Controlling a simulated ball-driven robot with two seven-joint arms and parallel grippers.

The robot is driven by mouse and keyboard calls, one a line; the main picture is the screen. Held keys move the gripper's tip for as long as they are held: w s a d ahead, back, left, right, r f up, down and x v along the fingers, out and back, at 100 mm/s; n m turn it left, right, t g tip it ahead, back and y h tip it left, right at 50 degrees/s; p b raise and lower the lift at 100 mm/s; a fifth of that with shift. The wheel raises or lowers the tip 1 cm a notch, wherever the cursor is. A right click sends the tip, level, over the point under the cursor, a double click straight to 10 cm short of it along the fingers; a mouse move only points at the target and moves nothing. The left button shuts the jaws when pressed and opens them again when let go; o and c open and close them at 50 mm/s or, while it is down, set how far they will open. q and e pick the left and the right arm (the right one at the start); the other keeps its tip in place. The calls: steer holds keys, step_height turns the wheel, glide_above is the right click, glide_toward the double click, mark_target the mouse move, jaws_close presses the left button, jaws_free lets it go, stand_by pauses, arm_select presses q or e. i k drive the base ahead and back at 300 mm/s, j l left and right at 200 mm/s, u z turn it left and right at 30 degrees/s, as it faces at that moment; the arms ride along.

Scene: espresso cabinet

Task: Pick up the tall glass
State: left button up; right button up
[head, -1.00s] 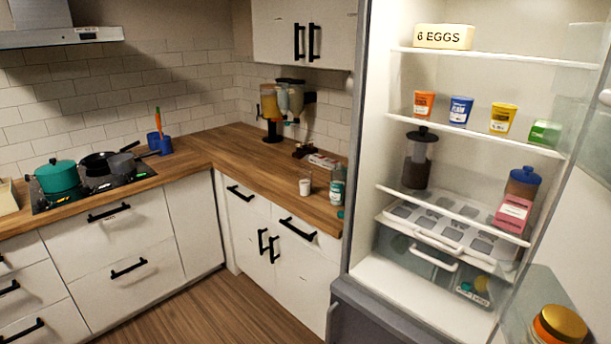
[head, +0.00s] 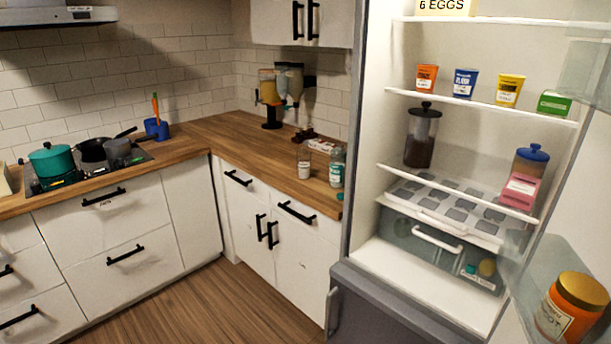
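Neither of my grippers shows in the head view.
The fridge stands open, with cups, a dark jar (head: 421,135) and a pink box (head: 519,191) on its shelves. Small items lie behind the glass. The wooden counter (head: 235,135) left of it is clear.

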mark_target(304, 154)
steer(key=i+z, duration=0.2)
steer(key=z, duration=0.25)
steer(key=i+j+z, duration=0.15)
steer(key=z, duration=0.3)
